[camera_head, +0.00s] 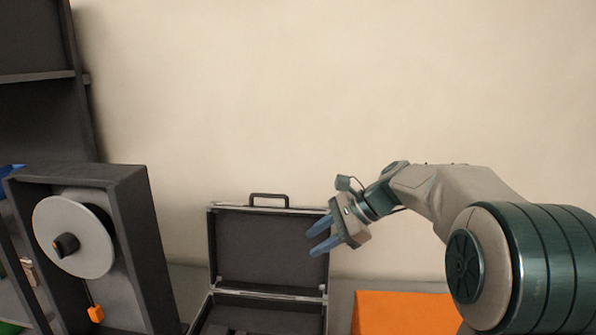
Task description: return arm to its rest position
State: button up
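My gripper (318,236) is in the middle of the head view, held in the air at the end of my arm, which reaches in from the right. Its two blue fingers point left and stand apart with a gap between them. Nothing shows between the fingers. In the picture the fingers overlap the right edge of the open case's lid; I cannot tell how far apart they are in depth.
An open dark case (268,252) with its lid raised stands below and left of my gripper. A dark frame with a grey disc (88,232) and an orange tag (96,314) stands at left. An orange block (400,312) lies under my arm. The wall above is bare.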

jog(key=s+d+f+n+h, duration=0.3)
jog(key=s+n, duration=0.2)
jog(key=s, duration=0.3)
jog(key=s+d+f+n+t+h+b, duration=0.1)
jog(key=s+d+f+n+h, duration=0.2)
jog(key=s, duration=0.6)
jog(key=s+d+f+n+t+h+b, duration=0.1)
jog(key=s+d+f+n+h, duration=0.2)
jog(key=s+n, duration=0.3)
jog(key=s+d+f, duration=0.1)
jog(key=s, duration=0.2)
jog(key=shift+d+f+n+h, duration=0.2)
jog(key=shift+f+n+h, duration=0.1)
jog(key=shift+f, duration=0.05)
